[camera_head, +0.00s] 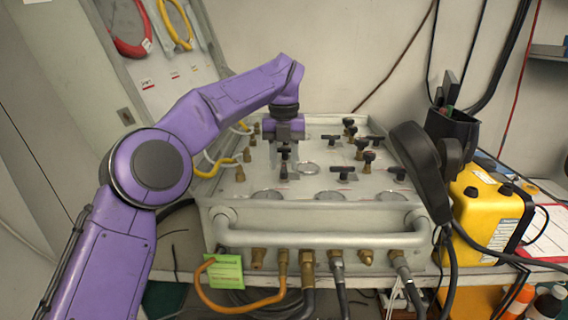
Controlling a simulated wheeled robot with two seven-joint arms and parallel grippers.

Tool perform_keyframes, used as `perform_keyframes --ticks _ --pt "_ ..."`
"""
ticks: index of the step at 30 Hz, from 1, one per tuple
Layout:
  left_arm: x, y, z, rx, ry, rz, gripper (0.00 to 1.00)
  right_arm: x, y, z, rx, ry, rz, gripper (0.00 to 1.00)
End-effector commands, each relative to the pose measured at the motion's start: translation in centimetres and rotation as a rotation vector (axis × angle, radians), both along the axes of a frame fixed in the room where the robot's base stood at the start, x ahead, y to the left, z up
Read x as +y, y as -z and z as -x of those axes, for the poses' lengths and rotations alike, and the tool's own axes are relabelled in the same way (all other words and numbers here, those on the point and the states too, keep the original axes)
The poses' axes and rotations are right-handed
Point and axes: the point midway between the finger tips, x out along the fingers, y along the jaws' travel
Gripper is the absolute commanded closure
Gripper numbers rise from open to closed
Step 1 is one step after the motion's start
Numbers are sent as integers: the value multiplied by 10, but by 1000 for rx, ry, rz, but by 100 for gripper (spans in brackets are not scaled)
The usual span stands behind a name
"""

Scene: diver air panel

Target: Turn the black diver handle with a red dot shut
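The grey air panel (312,210) lies on the table with several black handles on its top. My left gripper (285,152) points down over the left-middle part of the panel. A black handle (284,170) shows directly below and partly behind its fingers. Whether the fingers touch that handle, and how far apart they are, I cannot tell. Other black T-shaped handles stand at the front middle (344,173), the front right (398,173) and the back (331,138). A red dot is too small to make out on any handle. My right gripper is not in view.
A metal bar handle (320,239) crosses the panel's front, above brass fittings and hoses. A black handset (418,165) hangs at the panel's right edge, beside a yellow box (486,215). The open lid (160,70) holds red and yellow hoses at back left.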

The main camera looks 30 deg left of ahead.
Motion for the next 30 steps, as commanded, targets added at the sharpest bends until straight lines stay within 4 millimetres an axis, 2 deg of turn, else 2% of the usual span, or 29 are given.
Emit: perform_keyframes --ticks 4,6,8,20,30 --pt "0 -1 0 0 0 0 60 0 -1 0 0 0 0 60" --pt "0 -1 0 0 0 0 83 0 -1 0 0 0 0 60" --pt "0 -1 0 0 0 -1 100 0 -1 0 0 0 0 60" --pt "0 -2 0 3 34 -1 100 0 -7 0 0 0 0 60" --pt "-1 -7 0 1 255 0 100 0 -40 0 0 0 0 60"
